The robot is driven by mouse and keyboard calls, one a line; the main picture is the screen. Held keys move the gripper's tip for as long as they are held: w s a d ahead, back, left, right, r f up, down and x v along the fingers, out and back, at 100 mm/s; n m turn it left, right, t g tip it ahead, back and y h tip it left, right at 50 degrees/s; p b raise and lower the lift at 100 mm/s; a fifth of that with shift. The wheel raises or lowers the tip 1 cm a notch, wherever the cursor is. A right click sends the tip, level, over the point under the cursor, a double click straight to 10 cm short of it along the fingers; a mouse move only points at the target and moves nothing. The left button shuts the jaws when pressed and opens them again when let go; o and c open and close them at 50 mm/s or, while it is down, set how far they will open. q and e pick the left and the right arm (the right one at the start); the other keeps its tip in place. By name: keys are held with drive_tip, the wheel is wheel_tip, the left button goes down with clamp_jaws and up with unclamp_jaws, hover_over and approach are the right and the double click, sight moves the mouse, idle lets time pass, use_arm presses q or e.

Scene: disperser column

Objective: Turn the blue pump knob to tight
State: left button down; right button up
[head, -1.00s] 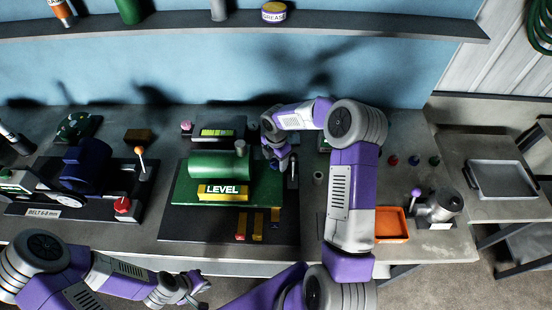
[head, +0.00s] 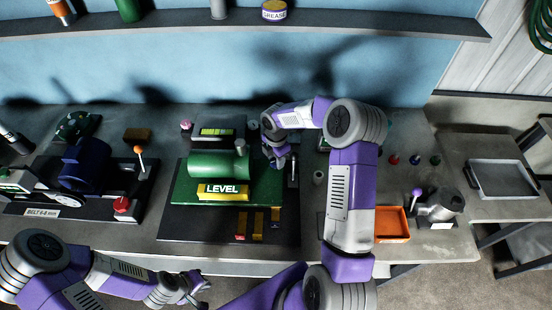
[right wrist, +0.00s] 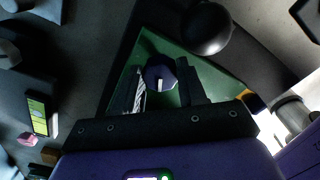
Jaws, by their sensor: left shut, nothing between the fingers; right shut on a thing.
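The blue pump knob (right wrist: 160,76) shows in the right wrist view as a dark blue round knob with a pale mark, over a green surface. My right gripper (right wrist: 162,88) is shut on it, with one dark finger on each side. In the head view my right gripper (head: 277,164) is at the right end of the green pump unit (head: 212,164), and its hand mostly hides the knob. The knob's tight mark cannot be made out. My left gripper (head: 198,290) is shut and empty near the front edge, away from the pump.
A black lever (head: 293,170) stands just right of my right gripper. A yellow LEVEL plate (head: 223,192) is on the pump's front. An orange tray (head: 391,224) and a grey metal motor-like part (head: 441,206) are to the right. A shelf (head: 180,29) runs along the back wall.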

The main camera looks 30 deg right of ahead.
drive_tip(key=m+b, duration=0.2)
drive_tip(key=m, duration=0.4)
drive_tip(key=shift+b, duration=0.3)
drive_tip(key=m+b, duration=0.1)
drive_tip(key=m, duration=0.4)
drive_tip(key=shift+s+b, duration=0.15)
drive_tip(key=shift+b, duration=0.2)
drive_tip(key=m+b, duration=0.1)
drive_tip(key=m, duration=0.5)
drive_tip(key=shift+a, duration=0.1)
drive_tip(key=m, duration=0.5)
drive_tip(key=shift+a+m, duration=0.1)
drive_tip(key=shift+m, duration=0.3)
drive_tip(key=o, duration=1.1)
drive_tip(key=shift+c, duration=0.2)
drive_tip(key=shift+r, duration=0.1)
wheel_tip(320, 180, up, 7)
drive_tip(key=shift+r, duration=0.2)
